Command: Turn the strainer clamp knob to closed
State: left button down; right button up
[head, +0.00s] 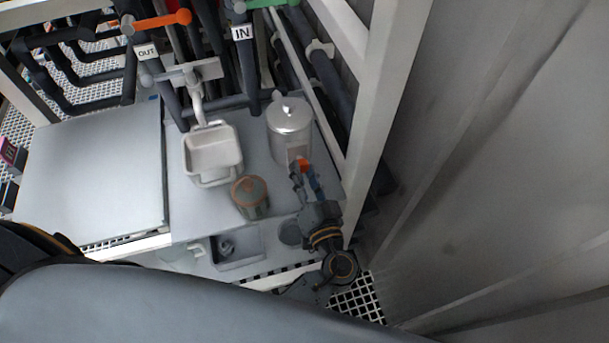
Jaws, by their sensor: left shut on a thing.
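The strainer appears to be the silver metal canister (290,122) with a domed lid, upright at the right of the grey work surface. A small orange-red knob (303,164) shows low on its front side. I take it as the clamp knob. My left gripper (304,172) reaches up to it from below right, and its fingers are shut on the knob. The fingers hide part of the knob, so its turn angle cannot be told. My right gripper is not in view.
A white square basin (213,152) and a brown-lidded green jar (250,196) stand left of the canister. Orange (160,21) and green (262,4) valve handles sit on pipes behind, labelled OUT and IN. A white frame post (375,110) rises close on the right. The left panel (95,170) is clear.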

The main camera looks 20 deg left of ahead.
pick_arm(q)
jog(key=m, duration=0.3)
jog(key=shift+w+r+m, duration=0.1)
jog(key=shift+r+m, duration=0.05)
jog(key=shift+m, duration=0.25)
jog(key=m+p, duration=0.1)
jog(key=m, duration=0.3)
jog(key=shift+r+m, duration=0.1)
jog(key=shift+m, duration=0.2)
jog(key=m+p, duration=0.2)
jog(key=m, duration=0.2)
jog(key=m+p, duration=0.1)
jog(key=m, duration=0.3)
jog(key=shift+p, duration=0.4)
jog(key=shift+m, duration=0.5)
jog(key=c, duration=1)
grip_release()
jog(key=shift+f, duration=0.2)
